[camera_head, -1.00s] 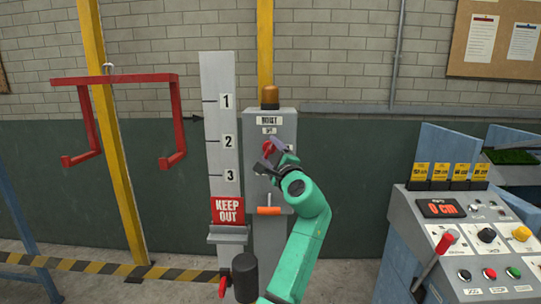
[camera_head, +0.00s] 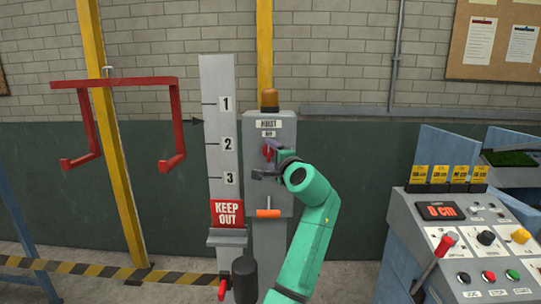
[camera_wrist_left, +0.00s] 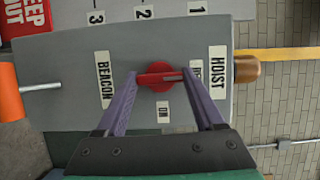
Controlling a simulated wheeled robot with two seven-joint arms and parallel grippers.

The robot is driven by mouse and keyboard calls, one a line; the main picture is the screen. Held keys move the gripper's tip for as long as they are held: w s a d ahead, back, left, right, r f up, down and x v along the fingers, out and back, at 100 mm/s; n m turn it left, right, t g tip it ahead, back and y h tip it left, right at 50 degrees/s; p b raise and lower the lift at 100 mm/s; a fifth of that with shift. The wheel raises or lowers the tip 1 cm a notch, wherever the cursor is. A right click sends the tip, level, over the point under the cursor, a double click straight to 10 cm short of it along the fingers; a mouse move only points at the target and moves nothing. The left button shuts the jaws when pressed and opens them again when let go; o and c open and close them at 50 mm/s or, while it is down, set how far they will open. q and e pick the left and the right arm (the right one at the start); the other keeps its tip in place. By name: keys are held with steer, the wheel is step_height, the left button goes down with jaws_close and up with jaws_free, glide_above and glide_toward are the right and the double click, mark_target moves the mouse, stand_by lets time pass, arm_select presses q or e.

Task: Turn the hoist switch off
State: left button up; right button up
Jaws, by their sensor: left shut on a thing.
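The hoist switch is a red rotary knob (camera_head: 267,151) on the grey hoist box (camera_head: 284,127), below the HOIST label. In the left wrist view the red knob (camera_wrist_left: 156,77) sits between the two purple fingers of my left gripper (camera_wrist_left: 158,78), which is shut on it. The knob's bar lies along the box's upright line, and a pale mark on it faces the partly covered OFF label (camera_wrist_left: 195,70). The ON label (camera_wrist_left: 163,112) is off to the bar's side. In the head view my left gripper (camera_head: 268,160) partly hides the knob. My right gripper is not in view.
An amber beacon (camera_head: 269,98) tops the box, and an orange handle (camera_head: 268,212) sits below the switch. A numbered grey post (camera_head: 217,120) with a KEEP OUT sign stands close left. A control console (camera_head: 462,225) stands at the right.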

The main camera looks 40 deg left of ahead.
arm_select(q)
steer(key=shift+f, duration=0.1)
steer(key=o, duration=1.4)
steer(key=shift+s+d, duration=0.15)
steer(key=shift+d, duration=0.15)
steer(key=b+v, duration=0.4)
steer(key=v, duration=1)
